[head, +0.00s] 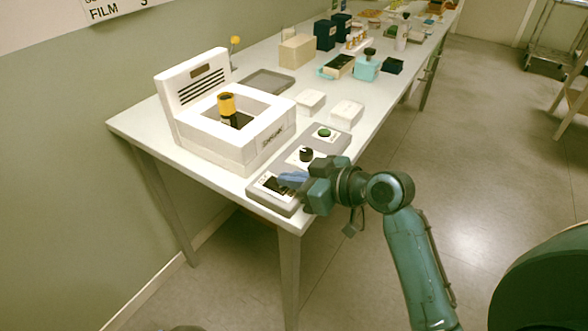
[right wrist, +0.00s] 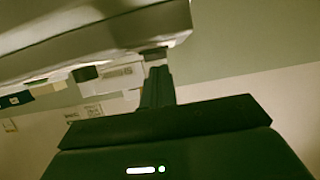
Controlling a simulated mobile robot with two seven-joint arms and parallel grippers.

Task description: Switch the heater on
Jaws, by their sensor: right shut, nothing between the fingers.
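The heater (head: 205,145) is a white box with an open top and a raised vented back, at the near end of the table. A yellow-capped dark bottle (head: 227,105) stands in its opening. A grey control panel (head: 335,146) lies along its front, with a green button (head: 324,132), a black knob (head: 306,154) and a dark switch area (head: 272,184). My right gripper (head: 290,180) is shut and empty, its bluish fingers over the panel's near end, partly covering it. I cannot tell whether they touch. The fingers also show in the right wrist view (right wrist: 157,88). My left gripper is out of view.
Two white blocks (head: 346,114) and a grey tray (head: 264,83) lie behind the panel on the white table (head: 375,108). Farther back stand a beige box (head: 297,51), dark blue boxes (head: 325,35) and a teal container (head: 367,69).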

